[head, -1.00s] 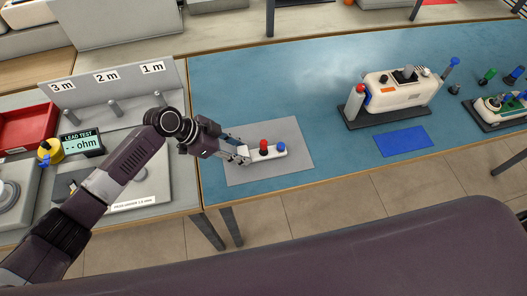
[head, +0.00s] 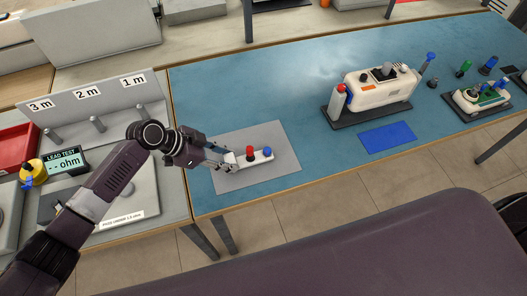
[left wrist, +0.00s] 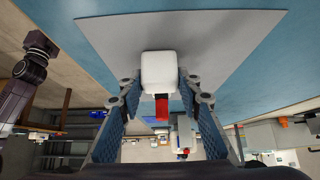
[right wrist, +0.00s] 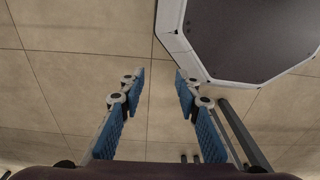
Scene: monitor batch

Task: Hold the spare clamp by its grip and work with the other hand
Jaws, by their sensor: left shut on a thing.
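The spare clamp (head: 258,158) is a small white bar with a red post and a blue post on top, over the grey mat (head: 278,138) on the blue bench. My left gripper (head: 229,161) is shut on its left end in the head view. In the left wrist view the clamp's white end (left wrist: 159,70) and red post show between the fingers. I cannot tell whether the clamp touches the mat. My right gripper (right wrist: 159,84) is open and empty above the tiled floor in the right wrist view; it is not in the head view.
A white device (head: 380,88) with red and blue posts stands on a dark base, behind a blue pad (head: 387,137). A smaller device (head: 480,97) is at the right. A lead tester display (head: 66,162) and a red tray (head: 17,146) are left. Bench between mat and device is clear.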

